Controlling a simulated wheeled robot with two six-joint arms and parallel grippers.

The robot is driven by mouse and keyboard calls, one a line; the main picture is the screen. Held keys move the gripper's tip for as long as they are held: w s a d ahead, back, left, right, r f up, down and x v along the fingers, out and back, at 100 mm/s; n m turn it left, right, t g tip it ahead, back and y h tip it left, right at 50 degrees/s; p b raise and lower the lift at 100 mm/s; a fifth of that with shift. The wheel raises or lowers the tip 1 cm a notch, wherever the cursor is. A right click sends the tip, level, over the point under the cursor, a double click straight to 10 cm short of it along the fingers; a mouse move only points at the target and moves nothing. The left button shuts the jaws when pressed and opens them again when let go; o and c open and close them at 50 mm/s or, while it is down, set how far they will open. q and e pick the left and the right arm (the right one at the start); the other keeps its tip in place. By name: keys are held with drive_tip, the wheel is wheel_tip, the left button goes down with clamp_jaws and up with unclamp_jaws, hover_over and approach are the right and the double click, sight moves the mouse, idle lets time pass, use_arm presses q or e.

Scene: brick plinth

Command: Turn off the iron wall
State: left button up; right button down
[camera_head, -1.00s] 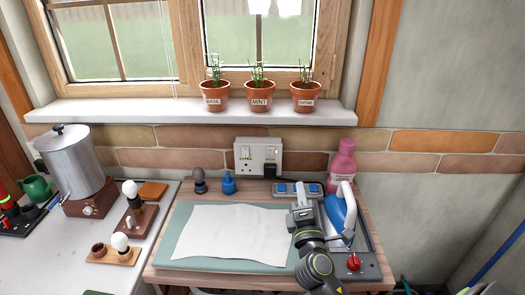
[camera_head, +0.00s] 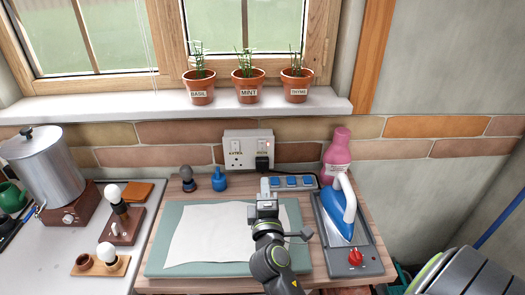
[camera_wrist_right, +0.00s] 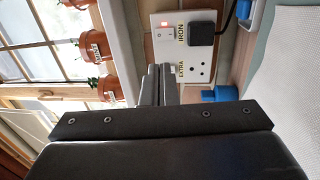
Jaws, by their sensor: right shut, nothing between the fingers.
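The double wall socket (camera_head: 248,150) is on the brick strip below the window sill. It also shows sideways in the right wrist view (camera_wrist_right: 212,70). Its IRON half has a black plug (camera_wrist_right: 203,33) and a rocker switch (camera_wrist_right: 164,36) with a red light lit. The EXTRA half has an empty outlet; my fingertips hide its switch in the wrist view. My right gripper (camera_head: 265,186) is shut and empty, in front of and below the socket in the head view. The blue iron (camera_head: 337,218) stands on a grey base at the right. My left gripper is out of view.
Potted herbs (camera_head: 248,88) line the sill. A white cloth (camera_head: 210,233) covers the board.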

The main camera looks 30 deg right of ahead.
sight(262, 143)
drive_tip(key=p+x, duration=0.3)
drive_tip(key=x, duration=0.9)
drive_tip(key=shift+w+d+r, duration=0.1)
drive_tip(key=shift+w+r, duration=0.05)
drive_tip(key=shift+w, duration=0.05)
drive_tip(key=shift+w+d+p, duration=0.3)
drive_tip(key=shift+w, duration=0.2)
drive_tip(key=shift+w+d+r, duration=0.1)
drive_tip(key=shift+w, duration=0.1)
drive_tip(key=shift+r+p, duration=0.45)
drive_tip(key=shift+r, duration=0.2)
drive_tip(key=shift+f, duration=0.2)
drive_tip(key=shift+r, duration=0.1)
